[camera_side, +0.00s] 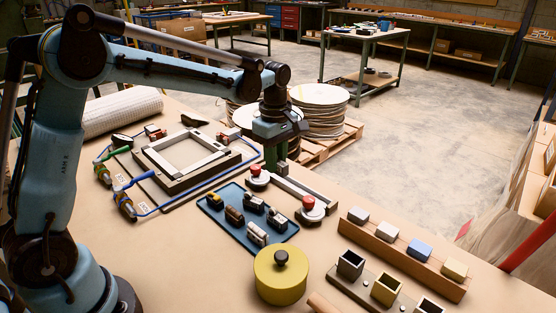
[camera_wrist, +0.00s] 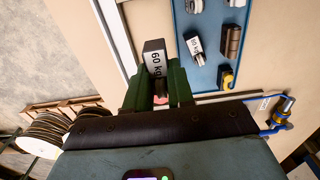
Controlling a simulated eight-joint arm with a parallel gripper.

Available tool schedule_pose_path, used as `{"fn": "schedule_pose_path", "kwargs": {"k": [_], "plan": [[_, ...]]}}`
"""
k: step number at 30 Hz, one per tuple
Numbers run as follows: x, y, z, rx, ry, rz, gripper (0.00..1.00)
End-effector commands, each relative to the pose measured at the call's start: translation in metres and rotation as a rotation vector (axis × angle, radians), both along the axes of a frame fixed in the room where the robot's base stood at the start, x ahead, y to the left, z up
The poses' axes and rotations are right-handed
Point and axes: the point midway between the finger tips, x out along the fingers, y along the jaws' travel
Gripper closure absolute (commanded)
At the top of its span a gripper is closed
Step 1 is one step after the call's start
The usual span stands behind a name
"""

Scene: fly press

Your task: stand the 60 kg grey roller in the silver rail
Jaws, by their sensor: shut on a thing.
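My gripper (camera_wrist: 158,88) is shut on the grey roller (camera_wrist: 154,58), whose white label reads 60 kg in the wrist view. The green fingers grip its near end from both sides. In the side view my gripper (camera_side: 270,160) points down by the far left end of the silver rail (camera_side: 300,191), near a red knob. The rail also shows in the wrist view (camera_wrist: 122,42), left of the roller. Whether the roller touches the rail is hidden. The blue tray (camera_side: 282,236) holds several other labelled rollers; it also shows in the wrist view (camera_wrist: 205,65).
Red knobs (camera_side: 308,202) stand at the rail's ends. A yellow lidded pot (camera_side: 280,278) is in front of the tray. A wooden rack (camera_side: 400,258) with several blocks lies right. A square frame (camera_side: 185,155) with blue tubing lies left. Cable reels (camera_side: 320,110) stand behind the table.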

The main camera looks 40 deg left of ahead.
Motion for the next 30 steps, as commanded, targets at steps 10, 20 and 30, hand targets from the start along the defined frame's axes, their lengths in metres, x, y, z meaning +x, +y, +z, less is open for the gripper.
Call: {"fn": "schedule_pose_path", "kwargs": {"k": [10,20,30], "plan": [[0.06,0.008,-0.028,0.0,-0.003,0.0,1.0],[0.072,0.01,-0.042,0.0,-0.003,0.0,1.0],[0.072,0.01,-0.065,0.0,-0.003,0.0,1.0]]}}
